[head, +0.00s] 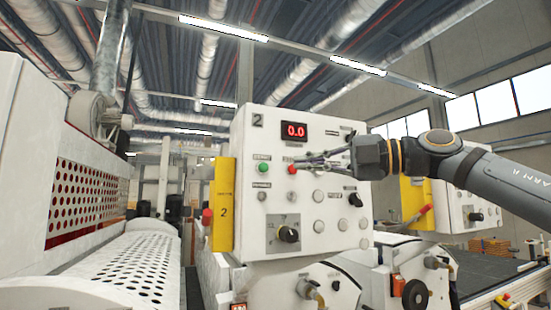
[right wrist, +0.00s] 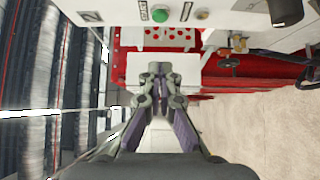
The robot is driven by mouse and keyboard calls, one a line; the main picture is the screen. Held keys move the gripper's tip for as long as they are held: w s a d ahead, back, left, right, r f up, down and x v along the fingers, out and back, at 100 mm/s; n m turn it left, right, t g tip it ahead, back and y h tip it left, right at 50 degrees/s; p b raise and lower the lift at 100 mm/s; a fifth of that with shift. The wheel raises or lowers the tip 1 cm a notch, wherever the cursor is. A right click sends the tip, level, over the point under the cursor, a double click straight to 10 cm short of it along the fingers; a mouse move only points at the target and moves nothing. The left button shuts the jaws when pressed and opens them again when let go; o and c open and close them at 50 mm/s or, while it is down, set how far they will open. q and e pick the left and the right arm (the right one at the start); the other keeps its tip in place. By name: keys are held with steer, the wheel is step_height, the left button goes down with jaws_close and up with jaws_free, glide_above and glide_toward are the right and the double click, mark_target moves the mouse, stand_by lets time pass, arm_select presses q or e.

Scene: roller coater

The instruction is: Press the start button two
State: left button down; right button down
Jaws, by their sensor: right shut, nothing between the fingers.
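The control panel marked 2 (head: 335,215) stands upright in the middle of the head view. Its green button (head: 263,169) is on the left of the upper row, with a red button (head: 292,169) just to its right. The green button (right wrist: 160,14) also shows at the top of the right wrist view. My right gripper (head: 293,161) reaches in from the right, in front of the panel, its tips overlapping the picture near the red button. In the right wrist view its fingers (right wrist: 158,70) are together and empty, apart from the green button. My left gripper is not seen.
A red display (head: 294,131) sits above the buttons, and a black knob (head: 289,235) below. A perforated white guard (head: 140,265) lies at lower left. Another panel (head: 460,205) stands behind on the right.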

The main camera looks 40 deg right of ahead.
mark_target(259, 167)
steer(key=w+p, duration=0.2)
steer(key=w+a+p, duration=0.1)
steer(key=w+p, duration=0.1)
steer(key=w, duration=0.1)
steer(key=w+p, duration=0.2)
steer(key=w, duration=0.1)
steer(key=shift+a+r, duration=0.2)
steer(key=shift+a, duration=0.2)
steer(key=shift+w+d+f, duration=0.2)
steer(key=shift+a, duration=0.1)
